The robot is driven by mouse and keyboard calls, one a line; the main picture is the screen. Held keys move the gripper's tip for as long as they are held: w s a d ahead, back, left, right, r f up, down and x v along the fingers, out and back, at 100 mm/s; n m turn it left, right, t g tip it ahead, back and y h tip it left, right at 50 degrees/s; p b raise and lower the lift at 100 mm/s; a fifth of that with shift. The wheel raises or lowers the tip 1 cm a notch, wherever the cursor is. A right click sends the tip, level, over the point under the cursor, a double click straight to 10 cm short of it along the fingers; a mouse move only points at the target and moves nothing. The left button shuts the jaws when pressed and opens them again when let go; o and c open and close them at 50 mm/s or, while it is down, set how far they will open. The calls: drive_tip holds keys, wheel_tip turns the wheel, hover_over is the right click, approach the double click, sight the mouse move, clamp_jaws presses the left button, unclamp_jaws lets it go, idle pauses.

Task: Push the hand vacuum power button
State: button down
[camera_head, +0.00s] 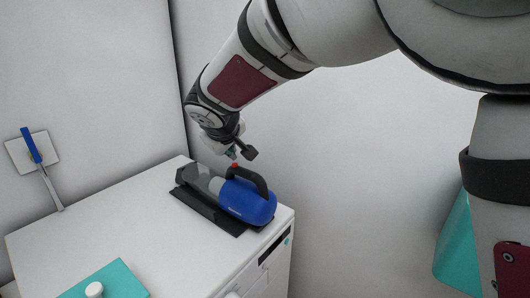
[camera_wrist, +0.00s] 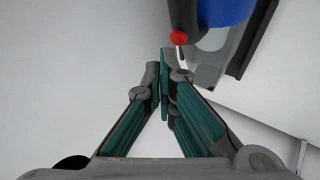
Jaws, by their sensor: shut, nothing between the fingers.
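The hand vacuum (camera_head: 243,198) has a blue body, a grey clear nozzle and a dark handle. It lies on a black base (camera_head: 213,212) on the white cabinet top. Its red power button (camera_head: 235,166) sits at the nozzle end of the handle. In the wrist view the red button (camera_wrist: 179,38) is beyond my fingertips, slightly right. My gripper (camera_head: 242,153) is shut and empty, just above and close to the button. It also shows in the wrist view (camera_wrist: 166,75) with its tips together. I cannot tell whether the tips touch the vacuum.
The white cabinet top (camera_head: 100,230) is mostly clear on the left. A teal board (camera_head: 118,281) with a white knob-like piece (camera_head: 94,289) lies at its front. A blue-handled lever (camera_head: 31,146) is on the left wall. A teal object (camera_head: 458,245) stands at right.

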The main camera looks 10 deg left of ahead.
sight(231, 168)
drive_tip(key=shift+f, duration=0.15)
idle(0.3)
drive_tip(key=shift+f, duration=0.3)
drive_tip(key=shift+f+b, duration=0.1)
drive_tip(key=shift+b, duration=0.25)
idle(0.4)
drive_tip(key=shift+r, duration=0.6)
drive_tip(key=shift+a+r+p, duration=0.1)
drive_tip(key=shift+r+p, duration=1.2)
drive_tip(key=shift+r, duration=1.65)
